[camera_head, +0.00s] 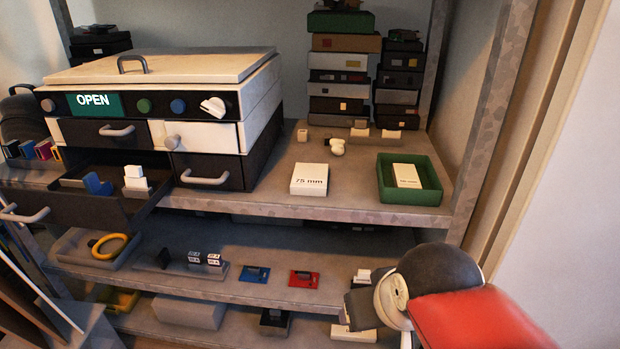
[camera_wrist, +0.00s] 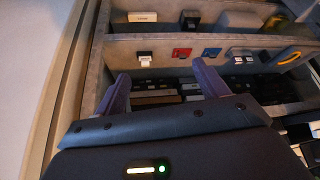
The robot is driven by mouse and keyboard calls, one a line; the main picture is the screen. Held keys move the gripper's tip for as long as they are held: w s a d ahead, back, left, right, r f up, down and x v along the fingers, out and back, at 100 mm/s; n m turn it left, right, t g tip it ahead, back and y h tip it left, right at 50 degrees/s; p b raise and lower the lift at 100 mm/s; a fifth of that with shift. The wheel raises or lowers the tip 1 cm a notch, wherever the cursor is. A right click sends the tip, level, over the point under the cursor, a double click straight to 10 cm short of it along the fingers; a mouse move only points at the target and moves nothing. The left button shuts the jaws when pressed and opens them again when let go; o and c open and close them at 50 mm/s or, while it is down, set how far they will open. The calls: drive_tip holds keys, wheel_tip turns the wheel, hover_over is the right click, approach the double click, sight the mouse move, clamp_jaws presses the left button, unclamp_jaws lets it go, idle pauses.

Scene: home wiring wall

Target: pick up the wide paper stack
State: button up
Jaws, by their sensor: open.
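The wide paper stack (camera_head: 309,179), a white block marked "75 mm", lies flat on the upper shelf, left of the green tray. A narrower white paper stack (camera_head: 406,175) lies inside the green tray (camera_head: 437,196). My gripper (camera_wrist: 163,85) is open in the wrist view, with nothing visible between its two purple fingers. In the head view my arm is at the lower right, in front of the lower shelves, below and right of the wide stack. Its fingertips are not clear there. I cannot make out the wide stack in the wrist view.
A cabinet (camera_head: 263,110) with an open drawer (camera_head: 93,208) stands left of the stack. Stacked boxes (camera_head: 342,75) and small pieces are behind it. A shelf post (camera_head: 485,110) rises at right. Lower shelves hold a yellow ring (camera_head: 110,246), a blue item (camera_head: 254,274) and a red item (camera_head: 303,279).

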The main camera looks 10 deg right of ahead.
drive_tip(key=o, duration=0.4)
drive_tip(key=shift+m+g, duration=0.6)
drive_tip(key=w+r, duration=0.3)
drive_tip(key=w, duration=0.1)
drive_tip(key=w+r, duration=0.3)
drive_tip(key=w, duration=0.1)
drive_tip(key=w+a+r+p, duration=0.1)
drive_tip(key=w+r, duration=0.2)
drive_tip(key=w, duration=0.1)
drive_tip(key=shift+w+r, duration=0.25)
drive_tip(key=shift+r, duration=0.1)
drive_tip(key=m+g, duration=0.1)
drive_tip(key=m, duration=0.1)
approach(310, 175)
drive_tip(key=shift+s+a+f+h+p, duration=0.25)
drive_tip(key=shift+f+h+p, duration=0.15)
drive_tip(key=shift+f, duration=0.2)
drive_tip(key=shift+w+f, duration=0.25)
drive_tip(key=x, duration=0.7)
drive_tip(key=shift+w, duration=0.35)
